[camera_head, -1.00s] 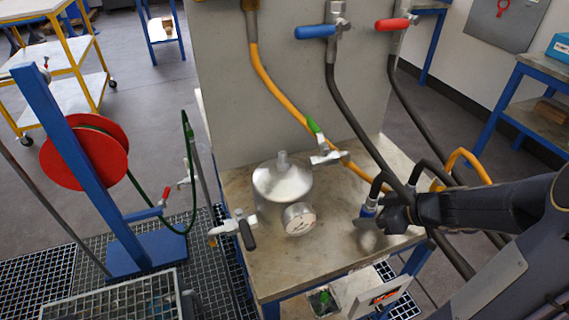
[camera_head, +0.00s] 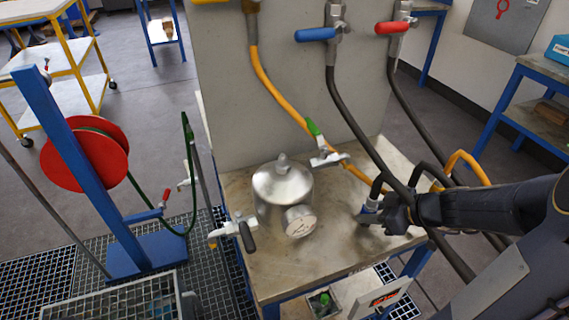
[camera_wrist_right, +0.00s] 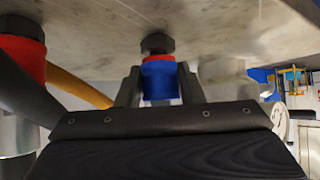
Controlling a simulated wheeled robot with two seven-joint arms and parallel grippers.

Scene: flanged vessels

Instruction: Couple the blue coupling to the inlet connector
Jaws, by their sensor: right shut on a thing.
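The blue coupling (camera_head: 370,206) is on the end of a dark hose at the right of the bench top. My right gripper (camera_head: 374,214) is shut on it. In the right wrist view the coupling (camera_wrist_right: 160,82) sits between the two fingers, with a red band and a dark hex end beside the bench surface. A silver vessel (camera_head: 282,190) with a round dial (camera_head: 299,220) stands on the bench, left of the gripper and apart from it. I cannot tell which fitting is the inlet connector. My left gripper is not in view.
A grey panel carries a blue-handled valve (camera_head: 316,35) and a red-handled valve (camera_head: 392,27), with dark and orange hoses hanging down. The bench front (camera_head: 285,270) is clear.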

